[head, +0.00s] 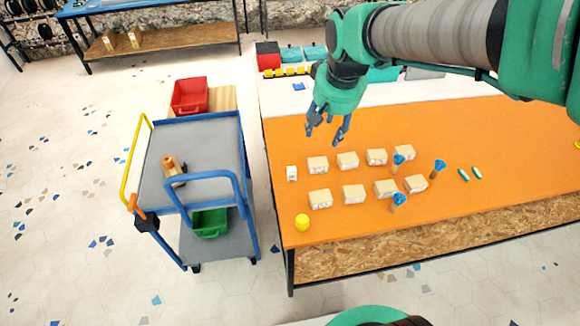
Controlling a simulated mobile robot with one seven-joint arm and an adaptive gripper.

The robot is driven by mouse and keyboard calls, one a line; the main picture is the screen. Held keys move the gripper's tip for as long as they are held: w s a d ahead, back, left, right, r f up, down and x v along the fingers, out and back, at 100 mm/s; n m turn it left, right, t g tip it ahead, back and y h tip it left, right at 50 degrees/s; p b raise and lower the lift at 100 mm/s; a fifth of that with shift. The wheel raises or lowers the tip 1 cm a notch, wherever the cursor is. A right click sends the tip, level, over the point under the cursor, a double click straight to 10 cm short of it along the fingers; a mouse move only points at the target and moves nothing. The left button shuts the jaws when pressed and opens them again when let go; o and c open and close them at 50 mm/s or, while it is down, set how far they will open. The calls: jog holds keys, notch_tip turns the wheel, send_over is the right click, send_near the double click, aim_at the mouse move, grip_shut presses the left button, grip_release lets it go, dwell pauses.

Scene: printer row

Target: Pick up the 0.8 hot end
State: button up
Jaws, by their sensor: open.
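Several small tan blocks with pale labelled fronts stand in two rows on the orange table top (480,125). The back row includes a left block (317,164), a middle block (347,160) and a right block (404,152). The front row includes a left block (320,199), another block (353,194) and a right block (416,183). The labels are too small to read, so I cannot tell which thing is the 0.8 hot end. My gripper (323,136) is open and empty, pointing down above the table, behind the left end of the back row.
Blue-topped pieces (439,167) stand among and beside the blocks. A small white block (292,173) and a yellow cylinder (302,222) are at the left. A blue-framed cart (205,150) stands left of the table; a red bin (190,96) is behind.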

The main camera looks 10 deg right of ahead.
jog(key=w+a+f+g, duration=0.2)
jog(key=w+f, duration=0.9)
jog(key=w, duration=0.1)
jog(key=g, duration=0.1)
send_over(292, 168)
notch_tip(292, 168, down, 16)
jog(key=shift+s+a+f, duration=0.2)
jog(key=shift+f, duration=0.05)
jog(key=shift+f, duration=0.1)
jog(key=shift+f+b, duration=0.35)
jog(key=shift+f, duration=3.85)
jog(key=shift+f, duration=0.1)
jog(key=shift+w+d+f+b, duration=0.1)
jog(key=shift+f+b, duration=0.4)
jog(key=shift+f, duration=2)
